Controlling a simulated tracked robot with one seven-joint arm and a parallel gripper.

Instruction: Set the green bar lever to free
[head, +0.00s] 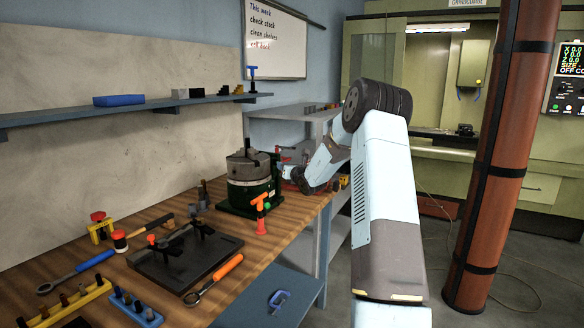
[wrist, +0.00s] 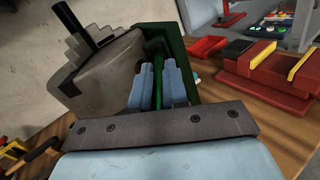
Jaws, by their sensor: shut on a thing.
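The green bar lever (wrist: 156,62) shows in the wrist view, standing up between the two light blue fingers of my gripper (wrist: 161,84). My gripper is shut on it, with a finger on each side. The lever belongs to the dark green base (wrist: 187,38) beside a grey stepped chuck (wrist: 105,70). In the head view the chuck (head: 248,168) and green base (head: 236,207) stand at the bench's far right end, with my gripper (head: 286,172) at their right side. I cannot make out the lever there. No free mark is readable.
A small orange-topped tool (head: 260,213) stands just in front of the base. A black fixture plate (head: 172,268) and an orange-handled wrench (head: 215,279) lie nearer on the bench. A red and yellow block (wrist: 268,72) and a red tray (wrist: 207,47) sit beyond the lever.

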